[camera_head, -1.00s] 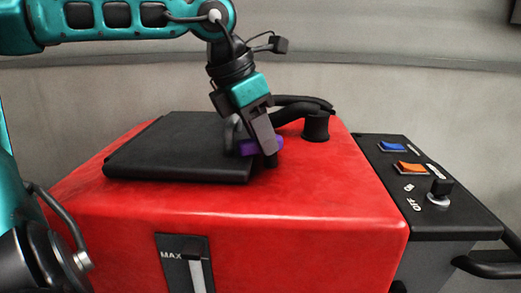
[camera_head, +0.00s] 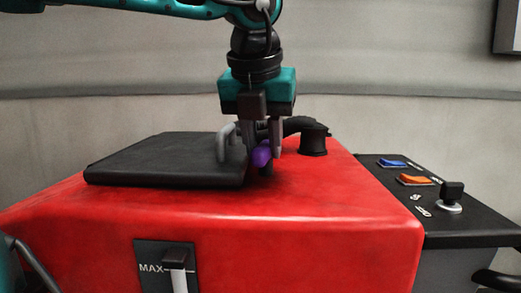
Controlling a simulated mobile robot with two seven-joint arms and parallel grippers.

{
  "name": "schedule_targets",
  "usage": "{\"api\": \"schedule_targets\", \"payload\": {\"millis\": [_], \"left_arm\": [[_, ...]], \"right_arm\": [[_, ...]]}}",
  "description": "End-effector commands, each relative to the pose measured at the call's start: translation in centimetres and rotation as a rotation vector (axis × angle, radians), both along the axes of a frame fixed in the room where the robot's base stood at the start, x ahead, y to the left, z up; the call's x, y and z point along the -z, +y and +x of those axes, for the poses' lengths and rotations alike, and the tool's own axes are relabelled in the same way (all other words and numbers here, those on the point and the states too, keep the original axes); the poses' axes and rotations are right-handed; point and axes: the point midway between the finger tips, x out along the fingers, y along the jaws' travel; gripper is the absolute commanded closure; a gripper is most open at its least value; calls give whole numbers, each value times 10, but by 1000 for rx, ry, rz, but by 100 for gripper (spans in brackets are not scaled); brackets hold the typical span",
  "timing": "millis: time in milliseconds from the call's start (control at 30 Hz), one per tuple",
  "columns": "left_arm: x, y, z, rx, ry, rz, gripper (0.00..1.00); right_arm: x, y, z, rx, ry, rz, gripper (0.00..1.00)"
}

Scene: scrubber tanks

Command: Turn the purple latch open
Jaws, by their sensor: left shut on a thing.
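The purple latch (camera_head: 261,155) shows at the right edge of the black tank lid (camera_head: 160,162), on top of the red scrubber tank (camera_head: 230,220). My left gripper (camera_head: 263,150) points down from above and is shut on the latch, with one finger on each side of it. The fingers hide part of the latch. The latch's visible end points toward the camera. A grey handle (camera_head: 224,142) stands on the lid just left of the fingers. The lid lies flat on the tank. My right gripper is not in view.
A black hose with a round fitting (camera_head: 313,140) sits behind and right of the latch. A black control panel (camera_head: 470,215) with a blue switch (camera_head: 391,163), an orange switch (camera_head: 414,180) and a knob (camera_head: 451,196) is at the right. A level gauge (camera_head: 167,262) is on the tank's front.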

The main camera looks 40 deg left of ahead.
Motion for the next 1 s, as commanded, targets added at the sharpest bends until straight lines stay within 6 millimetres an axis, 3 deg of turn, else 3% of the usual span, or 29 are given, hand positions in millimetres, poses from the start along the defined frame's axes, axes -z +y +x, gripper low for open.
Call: {"api": "schedule_targets", "payload": {"millis": [400,933,967,1000], "left_arm": [[0,-3,2,-177,1,-2,100],[0,-3,2,-197,0,-2,100],[0,-3,2,-197,0,-2,69],[0,-3,2,-197,0,-2,65]], "right_arm": [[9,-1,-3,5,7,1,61],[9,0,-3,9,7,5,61],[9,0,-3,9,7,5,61],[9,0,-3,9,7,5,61]]}}
